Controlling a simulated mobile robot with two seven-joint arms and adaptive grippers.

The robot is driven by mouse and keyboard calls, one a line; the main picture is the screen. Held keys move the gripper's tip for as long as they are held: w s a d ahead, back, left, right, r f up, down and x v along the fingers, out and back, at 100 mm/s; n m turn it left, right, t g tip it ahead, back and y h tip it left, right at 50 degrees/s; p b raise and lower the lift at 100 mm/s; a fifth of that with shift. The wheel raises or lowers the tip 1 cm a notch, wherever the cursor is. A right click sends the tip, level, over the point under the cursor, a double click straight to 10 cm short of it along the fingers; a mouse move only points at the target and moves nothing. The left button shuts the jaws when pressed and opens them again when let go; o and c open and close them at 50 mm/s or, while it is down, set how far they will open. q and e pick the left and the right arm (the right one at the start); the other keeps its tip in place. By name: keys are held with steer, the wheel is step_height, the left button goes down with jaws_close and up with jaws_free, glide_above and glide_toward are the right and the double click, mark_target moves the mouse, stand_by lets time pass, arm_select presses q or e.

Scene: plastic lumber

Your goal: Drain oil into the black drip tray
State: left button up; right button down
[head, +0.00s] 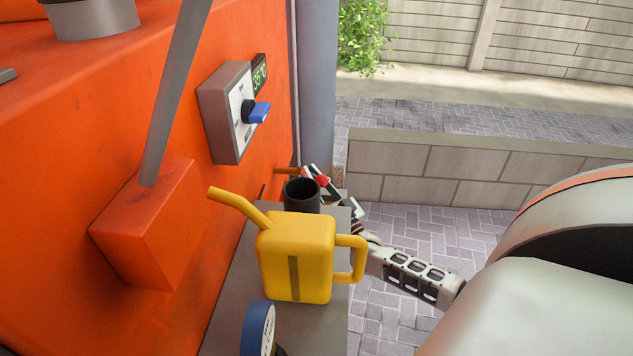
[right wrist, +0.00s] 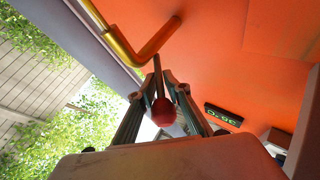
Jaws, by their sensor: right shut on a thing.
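My right gripper (head: 315,177) is beside the orange machine, behind the yellow can. It is shut on a red-knobbed lever; the red knob (head: 322,181) shows at its fingers. In the right wrist view the fingers (right wrist: 164,84) close around the dark lever stem (right wrist: 158,78), with the red knob (right wrist: 163,112) between them. A bent brass pipe (right wrist: 122,48) runs along the machine just beyond the fingers; its end shows as a short pipe (head: 286,170) in the head view. A black round container (head: 302,196) stands behind the yellow can. I cannot make out a flat drip tray.
The yellow spouted can (head: 297,242) and a blue-rimmed round gauge (head: 259,329) are on the grey ledge (head: 235,310). The orange machine (head: 60,150) fills the left, with a blue-knobbed control box (head: 226,112). A low block wall (head: 450,170) stands behind; paving lies to the right.

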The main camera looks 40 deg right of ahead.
steer(key=shift+a+m+h+p, duration=0.25)
steer(key=shift+m+h+p, duration=0.35)
steer(key=shift+h, duration=0.3)
arm_select(q)
steer(key=r, duration=0.1)
steer(key=w+r, duration=0.1)
steer(key=r, duration=0.1)
steer(key=shift+w+r+t+p, duration=0.2)
steer(key=shift+w+t+p, duration=0.15)
steer(key=shift+w+t, duration=0.05)
arm_select(e)
steer(key=h, duration=0.1)
steer(key=m+g+h, duration=0.1)
steer(key=shift+a+f+h, duration=0.15)
steer(key=shift+a+h, duration=0.15)
steer(key=shift+a, duration=0.1)
arm_select(q)
steer(key=shift+w+r+p, duration=0.25)
steer(key=shift+r+p, duration=0.05)
steer(key=shift+r, duration=0.15)
arm_select(e)
steer(key=m+g+h, duration=0.1)
steer(key=a+m+h, duration=0.1)
steer(key=h, duration=0.1)
steer(key=m+g+h, duration=0.1)
steer(key=h, duration=0.1)
steer(key=shift+w+a+g, duration=0.15)
steer(key=shift+w+g, duration=0.1)
steer(key=shift+g, duration=0.05)
